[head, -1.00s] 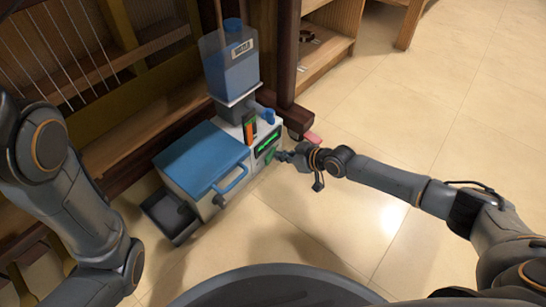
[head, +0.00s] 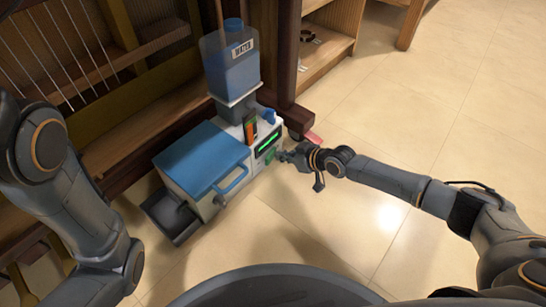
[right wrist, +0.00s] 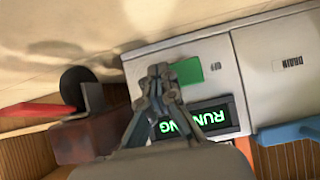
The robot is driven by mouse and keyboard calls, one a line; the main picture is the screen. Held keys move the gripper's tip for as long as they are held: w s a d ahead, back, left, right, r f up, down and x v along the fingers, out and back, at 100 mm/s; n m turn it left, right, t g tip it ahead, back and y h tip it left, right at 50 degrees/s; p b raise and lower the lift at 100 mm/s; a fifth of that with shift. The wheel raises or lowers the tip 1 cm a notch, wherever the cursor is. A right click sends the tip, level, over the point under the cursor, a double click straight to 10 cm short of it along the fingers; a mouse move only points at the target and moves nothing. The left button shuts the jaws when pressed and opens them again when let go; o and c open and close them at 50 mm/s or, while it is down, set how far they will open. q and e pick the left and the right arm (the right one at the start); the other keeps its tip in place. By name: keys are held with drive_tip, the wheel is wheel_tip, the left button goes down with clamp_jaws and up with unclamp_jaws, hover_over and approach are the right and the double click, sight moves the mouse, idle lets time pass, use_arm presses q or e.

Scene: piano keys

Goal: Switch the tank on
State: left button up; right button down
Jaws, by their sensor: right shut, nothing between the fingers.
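The tank machine is a white box (head: 245,132) with a blue-lidded chest (head: 203,160) and a blue water bottle (head: 232,62) on top. Its dark display (right wrist: 200,121) is lit with green letters reading RUNNING, upside down in the right wrist view; it glows green in the head view (head: 268,143). A green button (right wrist: 187,70) sits beside the display. My right gripper (right wrist: 155,72) is shut and empty, its fingertips beside the green button; I cannot tell whether they touch it. In the head view the right gripper (head: 282,156) is at the machine's front right. My left gripper is out of view.
A panel marked DRAIN (right wrist: 287,64) and a blue handle (right wrist: 290,131) are beside the button panel. A dark tray (head: 176,217) sits at the chest's left. A wooden frame (head: 289,60) stands behind. A red piece (head: 313,138) lies near the gripper. The tiled floor at right is clear.

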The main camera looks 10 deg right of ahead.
drive_tip(key=shift+s+a+r+p, duration=0.1)
drive_tip(key=shift+s+r+p, duration=0.1)
drive_tip(key=shift+r+p, duration=0.6)
drive_tip(key=s+d+p, duration=0.1)
drive_tip(key=s+d+r+p, duration=0.1)
drive_tip(key=s, duration=0.1)
drive_tip(key=s+d+p, duration=0.1)
drive_tip(key=shift+s+d+r, duration=0.25)
drive_tip(key=shift+d+r, duration=0.1)
drive_tip(key=shift+d, duration=0.05)
drive_tip(key=shift+s+d, duration=0.1)
drive_tip(key=shift+s, duration=0.1)
drive_tip(key=shift+d, duration=0.1)
